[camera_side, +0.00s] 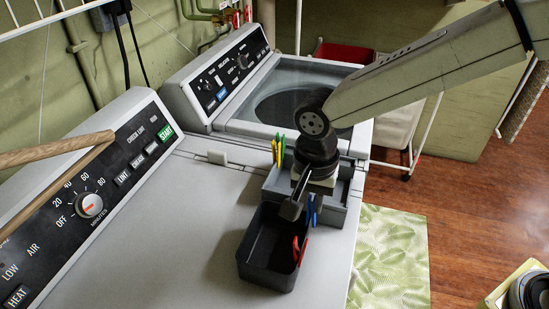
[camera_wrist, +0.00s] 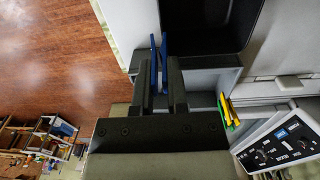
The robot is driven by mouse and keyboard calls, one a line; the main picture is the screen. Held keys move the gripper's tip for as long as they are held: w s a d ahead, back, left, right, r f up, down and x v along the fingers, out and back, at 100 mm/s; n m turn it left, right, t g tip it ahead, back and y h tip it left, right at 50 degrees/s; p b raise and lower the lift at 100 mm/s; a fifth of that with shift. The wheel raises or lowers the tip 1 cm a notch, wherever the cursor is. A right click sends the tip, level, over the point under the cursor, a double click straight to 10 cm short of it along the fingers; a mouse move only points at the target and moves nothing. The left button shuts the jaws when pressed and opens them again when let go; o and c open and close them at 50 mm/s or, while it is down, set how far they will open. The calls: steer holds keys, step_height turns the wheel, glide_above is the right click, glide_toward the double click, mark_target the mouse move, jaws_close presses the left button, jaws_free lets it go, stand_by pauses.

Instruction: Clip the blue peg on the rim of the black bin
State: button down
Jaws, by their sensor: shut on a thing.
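The blue peg (camera_side: 313,211) stands upright at the wall of the grey caddy, close to the right of the black bin. In the wrist view the blue peg (camera_wrist: 154,62) sits between the two fingers of my gripper (camera_wrist: 162,78), which are shut on it. I cannot tell whether the peg is still on the caddy wall. The black bin (camera_side: 262,276) stands on the white machine top in front of the caddy. It also shows at the top of the wrist view (camera_wrist: 201,50). My gripper (camera_side: 294,208) partly hides the bin's far corner.
A red peg (camera_side: 297,248) is at the bin's right side. Yellow (camera_wrist: 224,110) and green pegs stand on the far left of the grey caddy (camera_side: 334,218). A wooden rod (camera_side: 55,150) crosses at the left. The machine top left of the bin is clear.

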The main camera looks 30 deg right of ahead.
steer(key=shift+f, duration=1.3)
steer(key=shift+f, duration=0.2)
steer(key=c, duration=0.6)
jaws_free()
steer(key=shift+o, duration=0.2)
steer(key=shift+r, duration=0.1)
